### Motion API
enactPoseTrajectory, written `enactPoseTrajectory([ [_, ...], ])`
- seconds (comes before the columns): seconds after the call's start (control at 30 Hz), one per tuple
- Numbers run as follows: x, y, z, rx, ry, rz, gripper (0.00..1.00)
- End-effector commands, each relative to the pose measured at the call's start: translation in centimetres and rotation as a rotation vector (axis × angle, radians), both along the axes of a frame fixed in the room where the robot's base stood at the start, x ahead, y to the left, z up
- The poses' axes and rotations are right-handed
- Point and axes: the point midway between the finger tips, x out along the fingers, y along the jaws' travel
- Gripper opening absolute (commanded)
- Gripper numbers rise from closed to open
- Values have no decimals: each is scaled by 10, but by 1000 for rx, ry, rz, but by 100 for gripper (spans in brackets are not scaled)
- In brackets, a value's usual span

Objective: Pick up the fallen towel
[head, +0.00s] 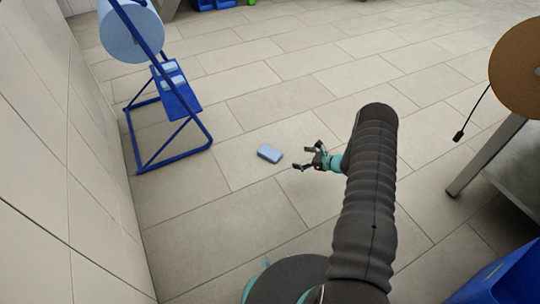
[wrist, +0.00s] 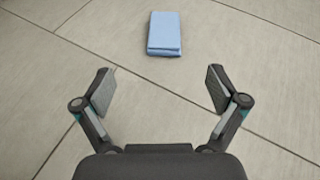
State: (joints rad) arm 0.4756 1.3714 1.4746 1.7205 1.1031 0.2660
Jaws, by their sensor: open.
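A folded light-blue towel (head: 269,153) lies on the tiled floor in the head view, left of my gripper. It also shows in the wrist view (wrist: 164,35) at the top centre, beyond the fingertips. My gripper (head: 302,158) is open and empty, with a gap between it and the towel. In the wrist view my gripper (wrist: 160,88) has its two fingers spread wide, with only bare floor between them.
A blue metal stand (head: 177,103) holds a large blue roll (head: 131,30) and more folded towels (head: 172,77) near the left wall. A metal table (head: 515,160) stands at right, with a blue bin (head: 505,278) below it. Floor around the towel is clear.

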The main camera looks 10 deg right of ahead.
Motion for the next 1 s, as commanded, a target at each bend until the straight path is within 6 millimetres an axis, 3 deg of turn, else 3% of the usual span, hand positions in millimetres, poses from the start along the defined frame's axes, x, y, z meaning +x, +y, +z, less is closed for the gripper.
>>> enactPoseTrajectory([
  [0.03, -3, -3, -15, 16, 11, -25, 96],
  [0.2, -4, -8, -35, 41, 25, -69, 96],
  [0.7, 46, 40, -65, 41, 27, -72, 96],
  [1.0, 60, 54, -73, 42, 26, -71, 96],
])
